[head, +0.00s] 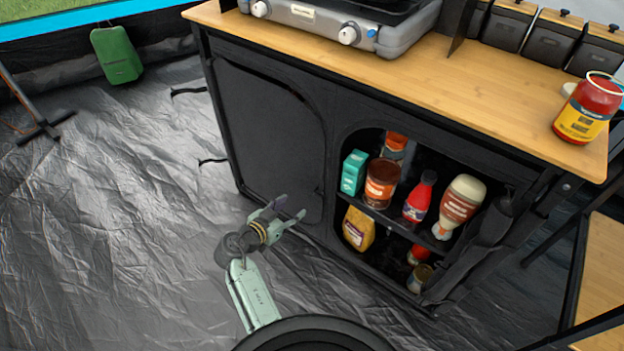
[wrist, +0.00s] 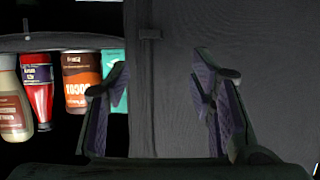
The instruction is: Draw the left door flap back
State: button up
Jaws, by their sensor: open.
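The left door flap (head: 268,130) is a dark fabric panel that lies closed over the left half of the kitchen cabinet's front. It also fills the right part of the wrist view (wrist: 270,50). My gripper (head: 292,206) is open and empty, in front of the flap's lower right part in the head view. Its two spread fingers show in the wrist view (wrist: 165,85) with the dark panel behind them. I see no cloth between them. A small tab (wrist: 150,33) sits near the panel's edge in the wrist view. I cannot tell whether a fingertip touches the flap.
The open right compartment holds several jars and bottles on a shelf (head: 410,227), including a teal box (head: 353,172). A stove (head: 325,20) and a red jar (head: 588,108) stand on the wooden countertop (head: 480,85). The dark groundsheet (head: 110,200) at left is mostly clear.

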aim_at(318, 195)
jog(key=d+p+x, duration=0.1)
jog(key=x, duration=1)
jog(key=shift+s+d+f, duration=0.2)
jog(key=shift+c, duration=0.6)
grip_shut()
